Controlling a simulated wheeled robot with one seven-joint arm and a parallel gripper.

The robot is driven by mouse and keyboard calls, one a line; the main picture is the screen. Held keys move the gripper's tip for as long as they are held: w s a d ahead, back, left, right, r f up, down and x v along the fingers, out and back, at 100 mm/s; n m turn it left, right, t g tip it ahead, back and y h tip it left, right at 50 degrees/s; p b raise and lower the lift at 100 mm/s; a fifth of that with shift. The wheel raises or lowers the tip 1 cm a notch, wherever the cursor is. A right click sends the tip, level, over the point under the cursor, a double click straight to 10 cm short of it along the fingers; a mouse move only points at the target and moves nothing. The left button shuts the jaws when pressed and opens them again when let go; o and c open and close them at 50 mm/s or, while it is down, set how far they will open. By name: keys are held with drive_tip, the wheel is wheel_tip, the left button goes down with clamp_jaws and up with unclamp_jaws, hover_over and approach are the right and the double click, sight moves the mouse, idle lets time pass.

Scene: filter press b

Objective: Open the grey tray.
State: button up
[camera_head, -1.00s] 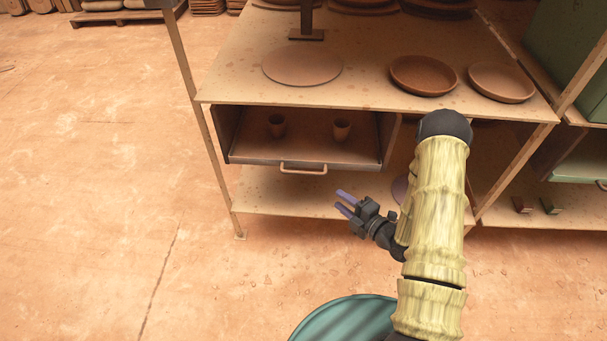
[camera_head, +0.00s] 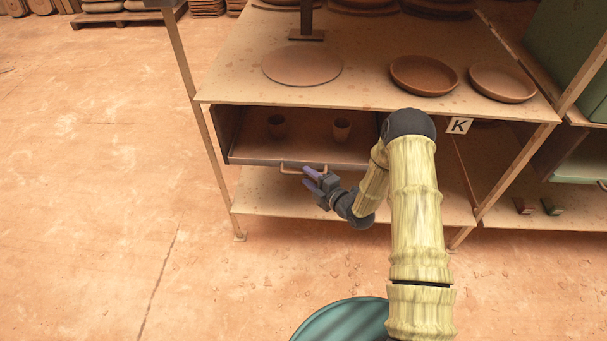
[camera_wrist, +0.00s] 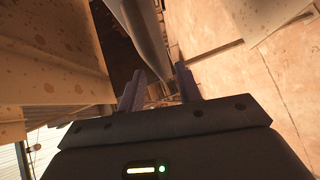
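The grey tray (camera_head: 252,156) sits under the shelf top, its front edge towards me. My gripper (camera_head: 308,176) is at the handle, fingers pointing up-left. In the wrist view my gripper (camera_wrist: 159,88) shows two purple fingers spread apart, with the grey tray front (camera_wrist: 150,40) running just ahead of them. I cannot tell whether the handle lies between the fingertips.
Plates (camera_head: 424,75) and a flat disc (camera_head: 302,66) stand on the shelf top (camera_head: 370,50) above the tray. A thin shelf post (camera_head: 193,85) stands to the left. A lower shelf (camera_head: 265,195) lies beneath. The floor (camera_head: 100,220) at left is clear.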

sight(303, 174)
drive_tip(key=shift+x, duration=1.6)
clamp_jaws()
